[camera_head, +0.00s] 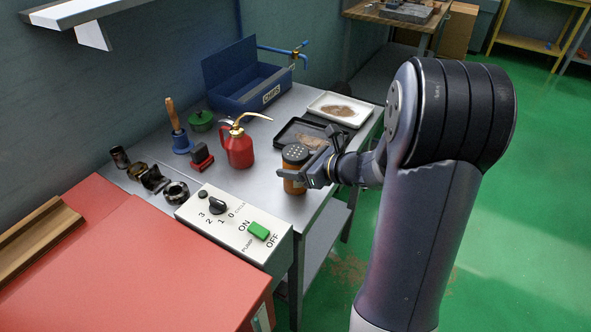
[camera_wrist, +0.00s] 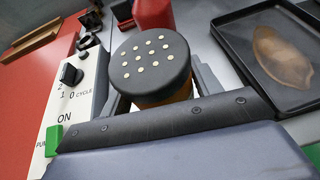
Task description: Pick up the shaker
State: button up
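The shaker (camera_head: 294,183) has an orange body and a black lid with pale holes. It stands upright near the front right edge of the grey metal cart top. In the wrist view its round lid (camera_wrist: 150,58) fills the middle and hides most of its body. My gripper (camera_head: 301,168) is level with the shaker's upper body, with one finger across its near side. In the wrist view the fingers (camera_wrist: 160,92) lie on either side of the shaker, with gaps showing, so the gripper looks open around it. The far finger is mostly hidden in the head view.
A dark tray (camera_head: 284,141) lies just behind the shaker, with a white tray (camera_head: 363,112) beyond. A red oil can (camera_head: 239,151) stands to the left. The control panel (camera_head: 226,232) is at the front left. A blue bin (camera_head: 238,103) stands at the back.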

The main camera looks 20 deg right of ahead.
jog(key=c, duration=0.7)
